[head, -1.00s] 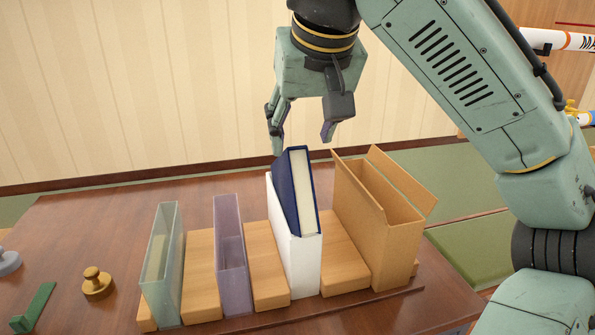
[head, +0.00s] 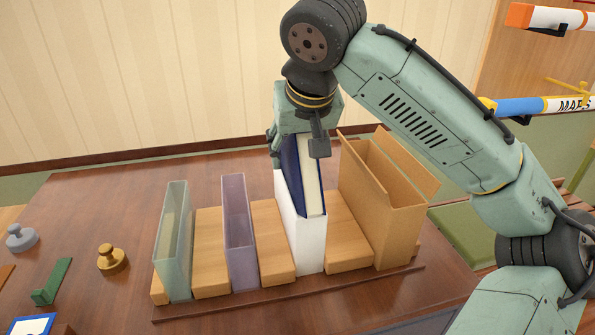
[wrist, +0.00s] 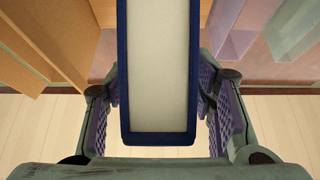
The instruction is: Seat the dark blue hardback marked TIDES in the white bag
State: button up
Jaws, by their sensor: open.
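The dark blue hardback (head: 311,178) stands in the white bag (head: 302,235), its upper part sticking out above the rim and looking tilted. Its lower part is hidden inside the bag, and no TIDES marking shows. My gripper (head: 297,153) is open over the top of the book, with a finger on each side. In the wrist view, the book (wrist: 159,70) lies between the two open fingers, with its cream page block and blue cover edges facing the camera. Gaps show between the fingers and the covers.
An open cardboard box (head: 385,205) with raised flaps stands right of the bag. A purple holder (head: 238,235) and a greenish clear holder (head: 174,245) stand to the left, with wooden blocks (head: 270,245) between. Brass (head: 112,258) and grey (head: 21,238) weights sit at far left.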

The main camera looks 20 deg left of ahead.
jog(key=shift+c, duration=0.2)
grip_shut()
dwell(0.3)
dwell(0.5)
